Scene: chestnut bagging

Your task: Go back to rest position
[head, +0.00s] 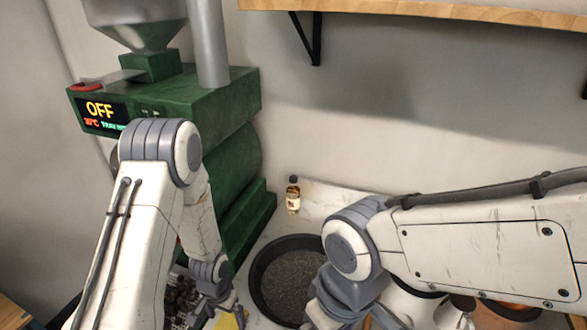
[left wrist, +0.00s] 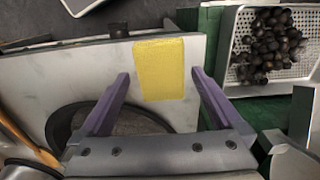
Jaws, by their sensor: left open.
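My left gripper (head: 222,308) hangs low in the head view, in front of the green machine. In the left wrist view its two purple fingers (left wrist: 160,78) are apart with nothing held between them. A flat yellow piece (left wrist: 158,62) lies on the light counter beyond the fingertips, and a bit of it shows in the head view (head: 232,320). My right arm reaches in from the right and bends down at the bottom of the head view; its gripper's fingers are not visible.
The green machine (head: 225,100) with an OFF display stands at left. A perforated tray (left wrist: 312,75) holds several dark chestnuts (left wrist: 270,40). A round black pan (head: 262,265) with dark grains and a small bottle (head: 293,196) stand on the counter. A wooden shelf (head: 420,10) hangs above.

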